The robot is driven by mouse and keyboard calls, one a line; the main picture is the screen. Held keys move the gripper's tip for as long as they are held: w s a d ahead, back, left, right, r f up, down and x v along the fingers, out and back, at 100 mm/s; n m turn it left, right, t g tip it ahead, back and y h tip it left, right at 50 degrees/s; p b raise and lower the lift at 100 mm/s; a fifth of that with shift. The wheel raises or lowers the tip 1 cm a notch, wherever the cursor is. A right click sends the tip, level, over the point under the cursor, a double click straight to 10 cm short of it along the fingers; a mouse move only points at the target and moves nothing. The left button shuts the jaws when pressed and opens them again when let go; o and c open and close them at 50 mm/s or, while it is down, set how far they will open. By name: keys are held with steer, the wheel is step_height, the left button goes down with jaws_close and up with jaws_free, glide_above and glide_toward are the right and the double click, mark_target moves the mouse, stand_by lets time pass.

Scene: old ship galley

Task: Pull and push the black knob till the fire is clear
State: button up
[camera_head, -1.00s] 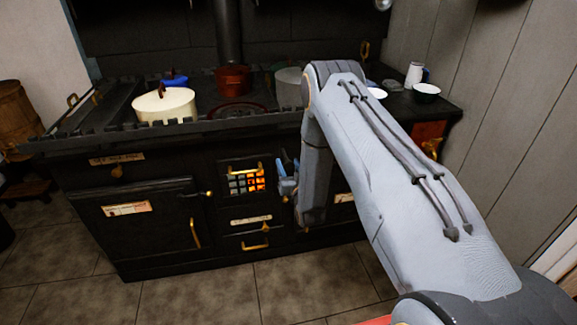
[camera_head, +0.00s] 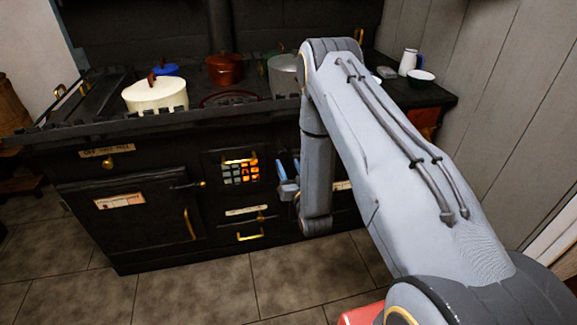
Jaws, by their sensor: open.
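The black range (camera_head: 140,245) stands ahead of me. Its fire glows orange behind a small barred grate (camera_head: 241,173) in the middle of the front. Below the grate are a pale label, a dark rod with a small brass-coloured end (camera_head: 262,217), and a brass handle (camera_head: 250,236). I cannot tell which part is the black knob; it may be hidden by my arm. My gripper (camera_head: 284,181) is open, with blue-grey fingers just right of the grate, in front of the range. I see no contact with anything.
A white jug (camera_head: 408,62) and bowl (camera_head: 421,77) are at right. The tiled floor (camera_head: 200,288) in front is clear.

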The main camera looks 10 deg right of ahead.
steer(key=shift+r, duration=0.1)
steer(key=c, duration=0.3)
steer(key=shift+d+r+m, duration=0.1)
steer(key=shift+r+m, duration=0.15)
steer(key=shift+m, duration=0.25)
steer(key=c, duration=0.4)
steer(key=s+r+m+g, duration=0.1)
steer(key=m, duration=0.1)
steer(key=s+d+r+m+g, duration=0.1)
steer(key=m, duration=0.2)
steer(key=r+m+g+b, duration=0.1)
steer(key=r+m, duration=0.1)
steer(key=shift+s+d+m, duration=0.2)
steer(key=shift+s+m, duration=0.2)
jaws_close()
steer(key=m+g, duration=0.3)
steer(key=m, duration=0.3)
glide_toward(286, 153)
steer(key=shift+m, duration=0.4)
steer(key=x, duration=0.2)
steer(key=p+x, duration=0.1)
steer(key=x, duration=0.1)
steer(key=shift+d+f, duration=0.1)
steer(key=shift+f, duration=0.45)
steer(key=shift+w+p, duration=0.3)
steer(key=shift+w, duration=0.5)
